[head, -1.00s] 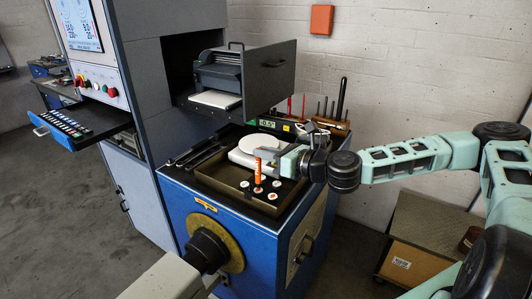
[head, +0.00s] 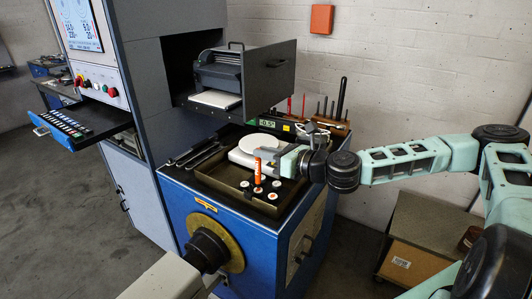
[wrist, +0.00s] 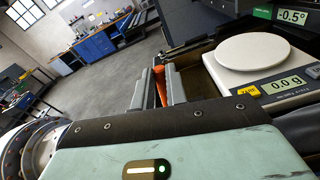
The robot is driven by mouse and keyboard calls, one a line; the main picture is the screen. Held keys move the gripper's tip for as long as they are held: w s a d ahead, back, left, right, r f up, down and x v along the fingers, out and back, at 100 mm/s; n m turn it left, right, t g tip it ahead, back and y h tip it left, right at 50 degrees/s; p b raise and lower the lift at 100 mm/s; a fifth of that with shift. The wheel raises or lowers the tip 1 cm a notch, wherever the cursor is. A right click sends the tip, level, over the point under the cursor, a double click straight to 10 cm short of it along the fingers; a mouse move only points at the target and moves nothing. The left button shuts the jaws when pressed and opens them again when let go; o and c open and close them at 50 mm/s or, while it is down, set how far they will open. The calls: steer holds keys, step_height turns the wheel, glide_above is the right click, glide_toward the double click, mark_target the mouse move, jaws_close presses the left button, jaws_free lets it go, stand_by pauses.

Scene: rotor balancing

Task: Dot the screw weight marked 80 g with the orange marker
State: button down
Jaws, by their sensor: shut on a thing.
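My gripper (head: 272,158) is shut on the orange marker (head: 257,172), which stands about upright with its lower end over the group of screw weights. In the wrist view the marker (wrist: 160,86) shows between the two grey fingers (wrist: 158,92). Several small round weights with pale tops, such as one at the front (head: 272,196), sit in the tray (head: 232,189). Their markings are too small to read, so I cannot tell which is the 80 g one. I cannot tell whether the marker's tip touches a weight.
A white scale (head: 243,156) stands in the tray beside my gripper; in the wrist view its display (wrist: 281,86) reads 0.0 g. A green display (head: 268,124) reading -0.5° is behind it. An open drawer (head: 270,75) with a printer overhangs the back. Tools stand upright at the back right.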

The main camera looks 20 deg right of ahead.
step_height(320, 180, up, 7)
steer(key=p, duration=0.6)
stand_by(0.6)
